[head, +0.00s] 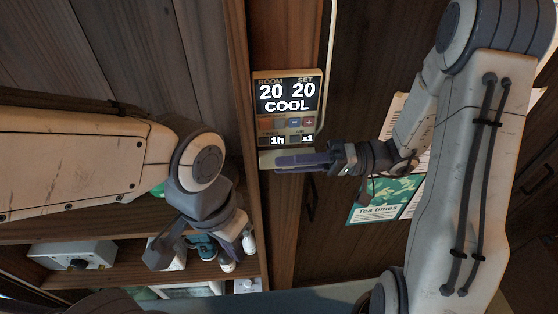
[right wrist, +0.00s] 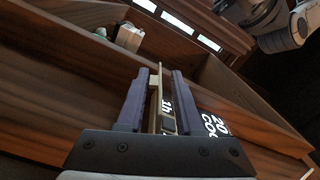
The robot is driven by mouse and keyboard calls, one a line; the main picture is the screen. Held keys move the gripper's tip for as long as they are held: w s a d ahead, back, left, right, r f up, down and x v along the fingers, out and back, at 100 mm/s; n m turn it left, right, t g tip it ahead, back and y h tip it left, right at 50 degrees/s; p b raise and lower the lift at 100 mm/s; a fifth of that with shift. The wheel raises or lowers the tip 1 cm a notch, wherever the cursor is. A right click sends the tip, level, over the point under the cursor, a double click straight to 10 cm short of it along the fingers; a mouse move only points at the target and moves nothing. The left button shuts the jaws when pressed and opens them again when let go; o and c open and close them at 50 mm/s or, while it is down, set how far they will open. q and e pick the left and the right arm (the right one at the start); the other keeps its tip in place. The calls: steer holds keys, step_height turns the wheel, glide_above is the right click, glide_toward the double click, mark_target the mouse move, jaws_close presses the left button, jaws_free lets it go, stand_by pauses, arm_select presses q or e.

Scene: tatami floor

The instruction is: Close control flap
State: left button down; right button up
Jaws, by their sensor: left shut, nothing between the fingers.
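The control panel (head: 288,100) is a beige unit on a wooden post in the head view, with a lit display reading ROOM 20, SET 20, COOL. The beige control flap (head: 268,158) is at its lower edge, below the small 1h and x1 displays, and is partly hidden by my right gripper (head: 292,163). In the right wrist view, the right gripper's two purple fingers (right wrist: 160,95) are apart, with the thin edge of the flap (right wrist: 154,108) between them and part of the 1h display visible. My left gripper (head: 168,248) is low at the left, away from the panel, shut and empty.
Open wooden shelves at lower left hold a white box with a dark knob (head: 72,256) and several small items (head: 203,246). A green Tea times sheet (head: 380,203) hangs right of the panel, behind my right arm. A pale conduit (head: 328,60) runs beside the panel.

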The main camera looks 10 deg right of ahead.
steer(key=shift+a, duration=0.2)
jaws_close()
steer(key=shift+r+m, duration=0.15)
steer(key=shift+m, duration=0.15)
steer(key=m, duration=0.2)
steer(key=shift+s+r+m+p, duration=0.1)
steer(key=shift+r+m+p, duration=0.2)
steer(key=shift+r, duration=0.1)
steer(key=shift+r+m+p, duration=0.25)
steer(key=shift+m+p, duration=0.1)
steer(key=shift+m, duration=0.6)
steer(key=shift+r+m+p, duration=0.25)
steer(key=shift+m+p, duration=0.05)
steer(key=shift+m, duration=0.65)
